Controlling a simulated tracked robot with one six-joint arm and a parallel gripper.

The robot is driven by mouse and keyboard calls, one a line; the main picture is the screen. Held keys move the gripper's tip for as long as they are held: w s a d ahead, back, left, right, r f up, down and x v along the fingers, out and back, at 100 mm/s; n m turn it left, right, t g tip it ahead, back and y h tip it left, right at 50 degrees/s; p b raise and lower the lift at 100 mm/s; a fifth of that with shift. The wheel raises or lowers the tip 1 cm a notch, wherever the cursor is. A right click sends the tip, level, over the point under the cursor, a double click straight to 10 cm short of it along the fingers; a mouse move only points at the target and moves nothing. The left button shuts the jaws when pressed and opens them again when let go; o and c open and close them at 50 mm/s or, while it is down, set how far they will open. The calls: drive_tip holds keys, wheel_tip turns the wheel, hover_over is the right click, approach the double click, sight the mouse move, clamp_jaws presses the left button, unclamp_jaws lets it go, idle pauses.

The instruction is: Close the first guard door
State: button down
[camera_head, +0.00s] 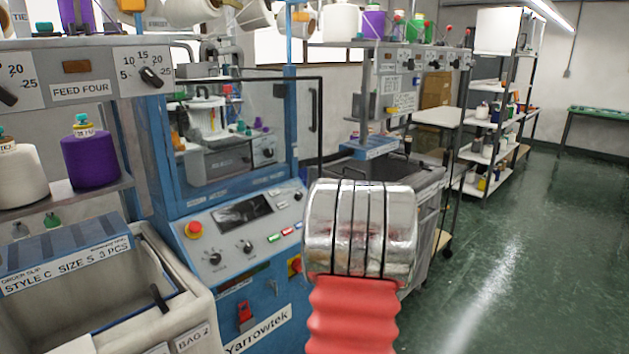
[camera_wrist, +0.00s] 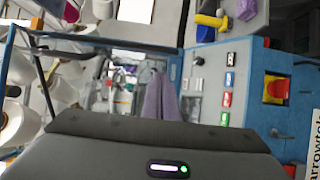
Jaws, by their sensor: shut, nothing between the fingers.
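In the head view the blue knitting machine labelled Yarrowtek (camera_head: 258,328) stands at centre left. Its guard door is a clear pane in a dark frame (camera_head: 321,128) with a dark handle (camera_head: 312,109) near its right edge. That edge reaches past the blue right post (camera_head: 291,110), so the door appears to stand ajar. The wrist view is turned sideways and shows the control panel (camera_wrist: 208,72) and a dark bar, probably part of the door frame. My gripper (camera_wrist: 155,130) fills the bottom of the wrist view, shut and empty. My arm hides part of the machine's right side in the head view.
A pale bin (camera_head: 190,310) stands at the left front, below a shelf with a purple yarn cone (camera_head: 90,157). A grey bin (camera_head: 425,180) stands behind my arm. Green floor (camera_head: 530,260) is clear at the right.

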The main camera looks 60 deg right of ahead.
sight(312, 175)
drive_tip(key=x, duration=1)
drive_tip(key=shift+w+d, duration=0.1)
